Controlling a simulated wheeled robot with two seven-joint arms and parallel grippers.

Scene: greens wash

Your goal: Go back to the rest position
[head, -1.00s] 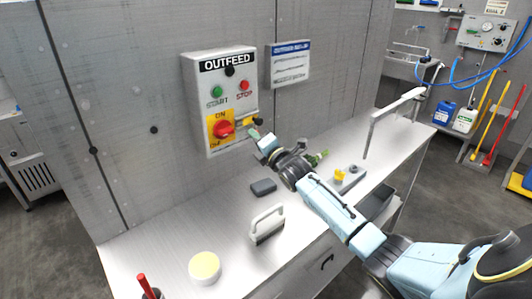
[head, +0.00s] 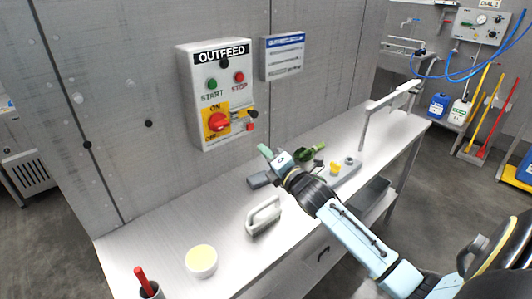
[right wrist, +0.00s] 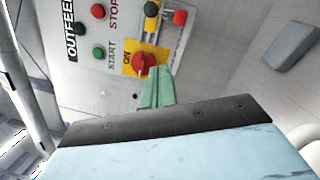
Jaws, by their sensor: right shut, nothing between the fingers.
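My right gripper (head: 265,151) is shut and empty. It hangs above the bench, in front of and to the lower right of the OUTFEED control box (head: 215,95), clear of it. The box is on the grey wall, with a green START button (head: 211,84), a red STOP button (head: 239,76) and a red rotary switch (head: 218,122) on a yellow plate. In the right wrist view, the shut green fingers (right wrist: 158,88) point towards the red switch (right wrist: 144,63), overlapping the view just below it. My left gripper is not in view.
A tall tap (head: 366,125) stands at the right.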

